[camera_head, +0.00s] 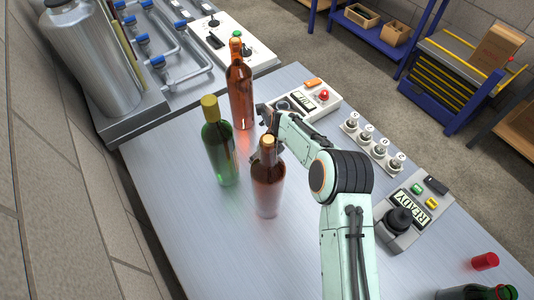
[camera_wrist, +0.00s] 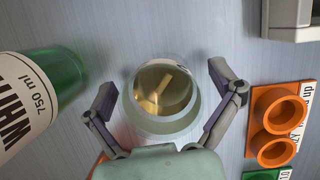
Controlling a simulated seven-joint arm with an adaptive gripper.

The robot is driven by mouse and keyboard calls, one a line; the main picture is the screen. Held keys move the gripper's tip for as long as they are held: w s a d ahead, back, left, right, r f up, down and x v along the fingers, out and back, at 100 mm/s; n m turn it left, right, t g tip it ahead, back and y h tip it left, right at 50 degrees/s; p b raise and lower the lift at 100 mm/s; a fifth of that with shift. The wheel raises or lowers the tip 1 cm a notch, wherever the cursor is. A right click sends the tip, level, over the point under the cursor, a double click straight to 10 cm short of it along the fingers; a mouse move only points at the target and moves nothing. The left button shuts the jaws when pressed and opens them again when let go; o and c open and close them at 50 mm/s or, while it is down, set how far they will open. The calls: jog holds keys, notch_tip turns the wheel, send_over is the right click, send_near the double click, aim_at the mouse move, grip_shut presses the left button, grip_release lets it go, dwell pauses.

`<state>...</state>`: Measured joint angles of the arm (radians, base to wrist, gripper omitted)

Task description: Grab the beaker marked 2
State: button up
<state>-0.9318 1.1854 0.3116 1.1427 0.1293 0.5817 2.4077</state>
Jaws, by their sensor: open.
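A clear glass beaker (camera_wrist: 139,113) stands upright on the metal table in the wrist view, seen from above with a little yellowish content at its bottom. No number can be read on it there. My gripper (camera_wrist: 162,80) is open, with one finger on each side of the beaker and a gap at each side. In the head view my gripper (camera_head: 261,132) is low over the table, behind the front brown bottle. I cannot make out the beaker in that view.
Brown bottles stand in front (camera_head: 268,188) and behind (camera_head: 239,92). An orange holder (camera_wrist: 272,152) is at the right. The table's left front (camera_head: 180,230) is clear.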

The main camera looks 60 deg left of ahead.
jog(key=shift+c, duration=0.3)
jog(key=c, duration=1.3)
jog(key=shift+o, duration=0.2)
